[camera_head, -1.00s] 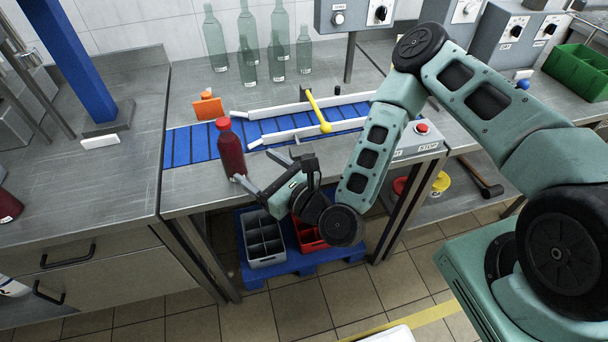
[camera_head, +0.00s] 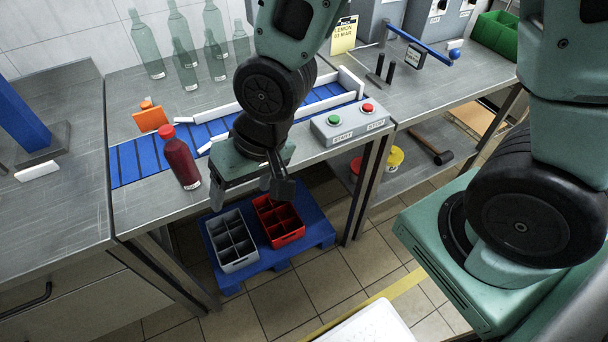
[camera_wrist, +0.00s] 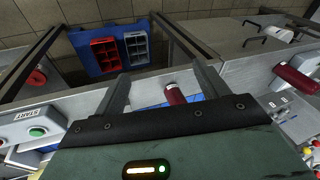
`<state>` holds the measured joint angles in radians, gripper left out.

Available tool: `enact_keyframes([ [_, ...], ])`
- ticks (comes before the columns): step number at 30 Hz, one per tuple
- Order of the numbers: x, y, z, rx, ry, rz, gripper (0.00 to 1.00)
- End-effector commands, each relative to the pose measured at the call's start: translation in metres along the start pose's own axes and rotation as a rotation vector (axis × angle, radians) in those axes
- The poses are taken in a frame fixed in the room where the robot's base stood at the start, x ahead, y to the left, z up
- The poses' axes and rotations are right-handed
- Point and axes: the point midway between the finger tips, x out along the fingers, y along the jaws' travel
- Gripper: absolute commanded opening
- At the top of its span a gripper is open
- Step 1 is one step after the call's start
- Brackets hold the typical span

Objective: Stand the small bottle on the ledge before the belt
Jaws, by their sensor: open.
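The small dark red bottle (camera_head: 180,162) with a red cap stands upright on the steel ledge (camera_head: 140,196) in front of the blue belt (camera_head: 140,160), near the belt's left end. It also shows in the wrist view (camera_wrist: 175,94), partly hidden by my gripper's body. My gripper (camera_head: 250,190) is open and empty, to the right of the bottle in the head view and apart from it. In the wrist view my gripper's (camera_wrist: 160,78) two fingers are spread, with the bottle seen between them farther off.
A button box (camera_head: 350,122) sits right of the ledge. An orange block (camera_head: 151,118) and white guide rails (camera_head: 222,110) line the belt. Glass bottles (camera_head: 147,48) stand behind. Grey (camera_head: 231,240) and red (camera_head: 279,222) crates rest on a blue pallet below.

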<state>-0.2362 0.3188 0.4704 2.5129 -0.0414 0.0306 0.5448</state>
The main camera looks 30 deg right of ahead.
Motion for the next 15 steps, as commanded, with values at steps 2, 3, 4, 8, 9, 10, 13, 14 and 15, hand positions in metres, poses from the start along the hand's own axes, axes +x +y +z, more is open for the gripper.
enact_keyframes([
  [2, -0.03, 0.003, 0.014, -0.137, -0.035, 0.068, 0.73],
  [3, -0.043, 0.006, 0.024, -0.2, -0.064, 0.096, 0.73],
  [4, -0.053, 0.007, 0.03, -0.244, -0.084, 0.114, 0.73],
  [8, -0.087, 0.012, 0.058, -0.394, -0.169, 0.156, 0.73],
  [9, -0.095, 0.013, 0.064, -0.426, -0.189, 0.162, 0.73],
  [10, -0.099, 0.014, 0.068, -0.446, -0.202, 0.164, 0.73],
  [13, -0.109, 0.015, 0.078, -0.492, -0.235, 0.168, 0.73],
  [14, -0.111, 0.015, 0.08, -0.499, -0.241, 0.168, 0.73],
  [15, -0.112, 0.016, 0.081, -0.506, -0.245, 0.168, 0.73],
])
